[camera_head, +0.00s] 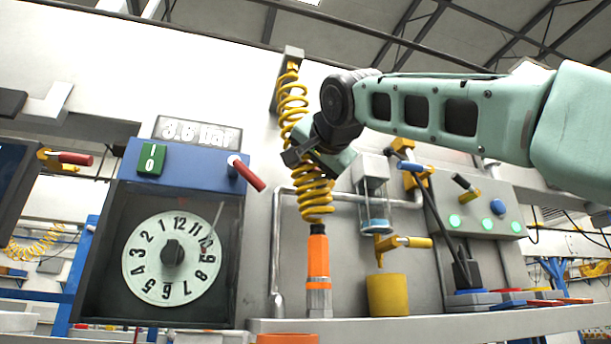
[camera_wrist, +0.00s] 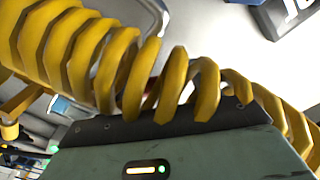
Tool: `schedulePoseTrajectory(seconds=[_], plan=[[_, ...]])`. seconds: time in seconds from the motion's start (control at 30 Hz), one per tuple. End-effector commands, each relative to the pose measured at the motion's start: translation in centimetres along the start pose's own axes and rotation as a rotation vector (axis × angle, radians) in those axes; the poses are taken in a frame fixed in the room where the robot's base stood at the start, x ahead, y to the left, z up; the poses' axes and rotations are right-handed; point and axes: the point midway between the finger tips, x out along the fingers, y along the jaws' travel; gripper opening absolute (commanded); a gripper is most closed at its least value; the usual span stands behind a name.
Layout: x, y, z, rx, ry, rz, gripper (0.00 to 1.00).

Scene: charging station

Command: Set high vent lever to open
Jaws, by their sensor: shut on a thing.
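Several levers show in the head view, and no readable label tells which is the high vent lever. A blue-handled lever (camera_head: 411,166) sits on a yellow valve at the upper right. A yellow-handled lever (camera_head: 413,242) sits lower, above a yellow cup. A red-handled lever (camera_head: 70,158) is at the far left. My gripper (camera_head: 299,155) is at the yellow coiled hose (camera_head: 292,105), left of and apart from the blue lever. It appears shut on the coil.
A gauge box (camera_head: 120,250) with a numbered dial and a red handle (camera_head: 246,173) stands left of the hose. A grey button panel (camera_head: 485,208) and a shelf (camera_head: 400,322) are at the right.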

Motion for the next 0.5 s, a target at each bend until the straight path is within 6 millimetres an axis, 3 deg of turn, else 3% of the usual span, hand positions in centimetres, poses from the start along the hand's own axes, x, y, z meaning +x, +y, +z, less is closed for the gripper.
schedulePoseTrajectory(seconds=[0.5], plan=[[0.0, 0.7, -2.6, 0.491, 0.005, 0.0, 0.22]])
